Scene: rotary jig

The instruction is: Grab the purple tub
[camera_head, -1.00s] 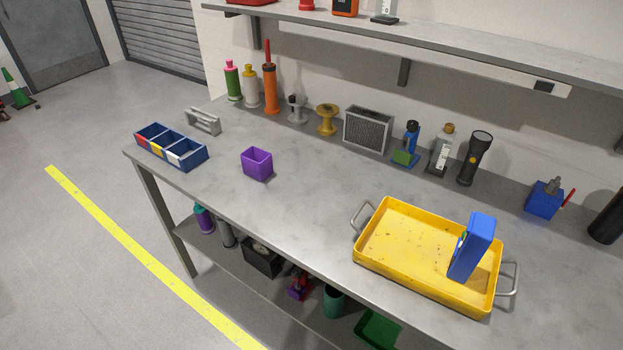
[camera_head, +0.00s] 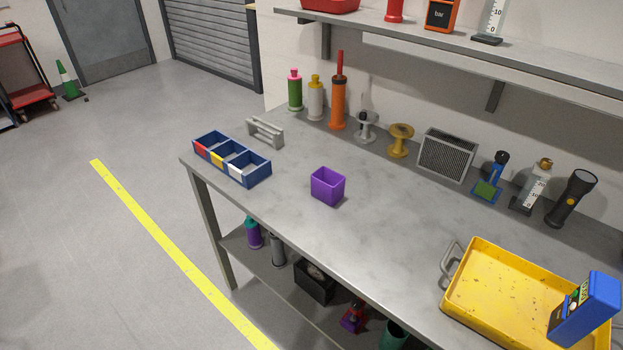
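The purple tub (camera_head: 327,187) is a small open-topped square box. It stands upright on the grey workbench (camera_head: 300,225), near its front edge and left of the bench's middle. Its inside looks empty. Nothing is touching it. Neither of my grippers shows in the head view.
A blue three-part bin (camera_head: 232,160) and a grey handle-like bracket (camera_head: 265,132) stand left of the tub. Bottles, spools and a grey grille box (camera_head: 447,155) line the back. A yellow tray (camera_head: 500,300) holding a blue device (camera_head: 586,308) is at right. Bench around the tub is clear.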

